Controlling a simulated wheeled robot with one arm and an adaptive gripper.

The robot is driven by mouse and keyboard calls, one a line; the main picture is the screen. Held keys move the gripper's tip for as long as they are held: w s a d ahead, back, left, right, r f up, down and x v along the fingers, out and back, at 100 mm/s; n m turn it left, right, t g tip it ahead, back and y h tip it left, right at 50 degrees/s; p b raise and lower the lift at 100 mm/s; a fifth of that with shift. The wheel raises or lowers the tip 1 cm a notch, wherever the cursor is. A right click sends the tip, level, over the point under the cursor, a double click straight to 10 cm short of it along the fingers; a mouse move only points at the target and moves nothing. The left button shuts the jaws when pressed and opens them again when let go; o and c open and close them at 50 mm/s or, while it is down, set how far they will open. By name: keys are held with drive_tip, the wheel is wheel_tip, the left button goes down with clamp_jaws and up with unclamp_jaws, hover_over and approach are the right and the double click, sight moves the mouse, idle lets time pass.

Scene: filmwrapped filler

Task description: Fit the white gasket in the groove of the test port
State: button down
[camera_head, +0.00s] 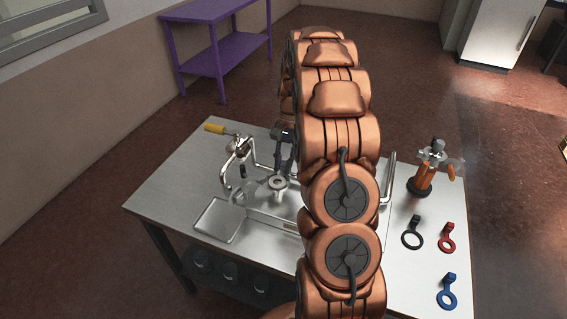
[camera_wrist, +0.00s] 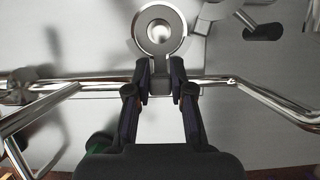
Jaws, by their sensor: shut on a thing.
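My gripper (camera_wrist: 160,76) is shut on the tab of the ring-shaped white gasket (camera_wrist: 159,57), which looks grey in shade in the wrist view. A lighter ring with a dark centre, seemingly the test port (camera_wrist: 148,32), shows inside the gasket's ring. In the head view my gripper (camera_head: 281,170) points down at the round pale top of the port (camera_head: 278,185), over the sink area. I cannot tell whether the gasket rests in the groove or is just above it; the groove is hidden.
Chrome pipes (camera_wrist: 255,92) run on both sides of my gripper. A black ring (camera_head: 412,239), a red ring (camera_head: 447,241) and a blue ring (camera_head: 447,298) lie on the counter at right. An orange-handled tool (camera_head: 424,178) stands behind them. A tray (camera_head: 219,220) lies at left.

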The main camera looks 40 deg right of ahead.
drive_tip(key=c, duration=0.9)
unclamp_jaws()
drive_tip(key=shift+c, duration=0.2)
drive_tip(key=v, duration=1.2)
